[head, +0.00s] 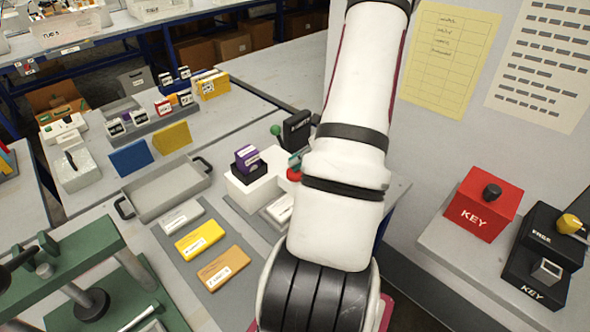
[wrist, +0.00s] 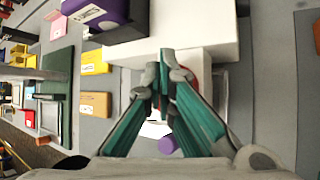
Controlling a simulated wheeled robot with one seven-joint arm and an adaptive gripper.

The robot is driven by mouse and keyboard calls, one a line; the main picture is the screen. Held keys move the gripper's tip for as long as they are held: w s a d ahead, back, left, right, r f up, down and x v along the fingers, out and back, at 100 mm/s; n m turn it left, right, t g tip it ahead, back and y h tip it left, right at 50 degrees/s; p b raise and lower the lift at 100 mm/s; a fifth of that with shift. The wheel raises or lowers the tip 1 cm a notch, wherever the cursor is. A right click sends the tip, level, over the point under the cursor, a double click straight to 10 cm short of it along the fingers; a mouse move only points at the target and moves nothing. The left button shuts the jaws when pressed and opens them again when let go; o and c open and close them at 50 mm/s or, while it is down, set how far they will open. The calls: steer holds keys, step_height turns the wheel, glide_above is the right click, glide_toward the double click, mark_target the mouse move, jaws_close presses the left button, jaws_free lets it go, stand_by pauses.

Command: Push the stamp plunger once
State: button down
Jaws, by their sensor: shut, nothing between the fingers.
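A white machine (head: 258,185) stands on the bench, with a purple block (head: 247,157) in a black holder on top. A small red round part (head: 294,174) sits at its right side, partly hidden by my arm; it looks like a plunger head, but no label confirms this. My gripper (head: 296,160) is beside it, mostly hidden by my arm. In the wrist view my gripper (wrist: 166,72) has its teal fingers together and empty, in front of the white machine (wrist: 200,30). A sliver of red (wrist: 191,78) shows behind the fingertips; contact cannot be told.
A black box (head: 297,130) and a green ball knob (head: 275,130) stand behind the machine. A grey tray (head: 165,190), a yellow box (head: 200,240) and an orange box (head: 223,268) lie left. A green press (head: 75,262) stands front left, a red KEY box (head: 480,205) right.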

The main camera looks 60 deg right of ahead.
steer(key=shift+f, duration=0.25)
steer(key=shift+r, duration=0.1)
stand_by(0.5)
steer(key=shift+r+p, duration=0.75)
steer(key=shift+r, duration=0.55)
steer(key=shift+r, duration=0.1)
step_height(320, 180, up, 5)
steer(key=p, duration=0.3)
stand_by(0.6)
